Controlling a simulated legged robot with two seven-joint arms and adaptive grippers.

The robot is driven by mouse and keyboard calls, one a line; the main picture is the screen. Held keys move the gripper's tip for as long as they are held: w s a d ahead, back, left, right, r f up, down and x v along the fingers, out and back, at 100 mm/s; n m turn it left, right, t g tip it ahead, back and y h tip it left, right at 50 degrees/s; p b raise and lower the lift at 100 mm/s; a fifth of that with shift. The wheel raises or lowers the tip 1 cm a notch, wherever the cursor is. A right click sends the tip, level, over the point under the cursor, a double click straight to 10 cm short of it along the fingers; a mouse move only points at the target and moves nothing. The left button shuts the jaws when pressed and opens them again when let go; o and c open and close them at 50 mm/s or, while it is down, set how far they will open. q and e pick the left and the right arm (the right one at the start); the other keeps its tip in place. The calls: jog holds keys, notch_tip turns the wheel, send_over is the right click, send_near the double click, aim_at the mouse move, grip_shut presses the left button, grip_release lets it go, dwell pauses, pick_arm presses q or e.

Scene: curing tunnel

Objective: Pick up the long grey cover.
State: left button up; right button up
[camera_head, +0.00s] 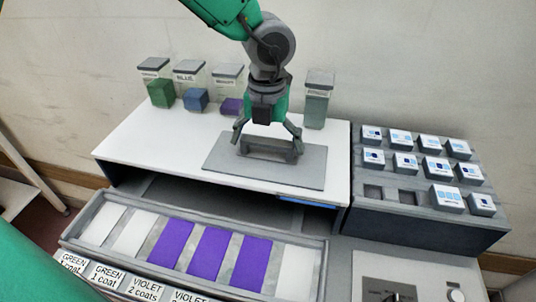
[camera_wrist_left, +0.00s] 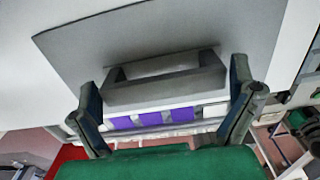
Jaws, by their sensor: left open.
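The long grey cover (camera_head: 305,172) is a flat grey plate with a raised bar handle (camera_head: 270,147). It lies on the white top of the unit, above the tray of panels. My left gripper (camera_head: 268,143) points down over the handle, with one finger at each end of it. The gripper is open. In the left wrist view the handle (camera_wrist_left: 165,83) lies between the two spread fingers (camera_wrist_left: 163,78), and the plate (camera_wrist_left: 130,42) extends beyond it. I cannot tell whether the fingers touch the handle. My right gripper is not in view.
Lidded jars with green (camera_head: 160,92), blue (camera_head: 196,98) and violet (camera_head: 231,103) contents stand behind the cover, and another jar (camera_head: 317,100) stands behind right. A tray (camera_head: 75,228) of white and violet panels is in front. A dark rack (camera_head: 430,225) of small boxes is right.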

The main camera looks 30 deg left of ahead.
pick_arm(q)
jog(key=shift+c, duration=0.5)
jog(key=shift+r, duration=0.1)
jog(key=c, duration=0.9)
jog(key=shift+r, duration=0.1)
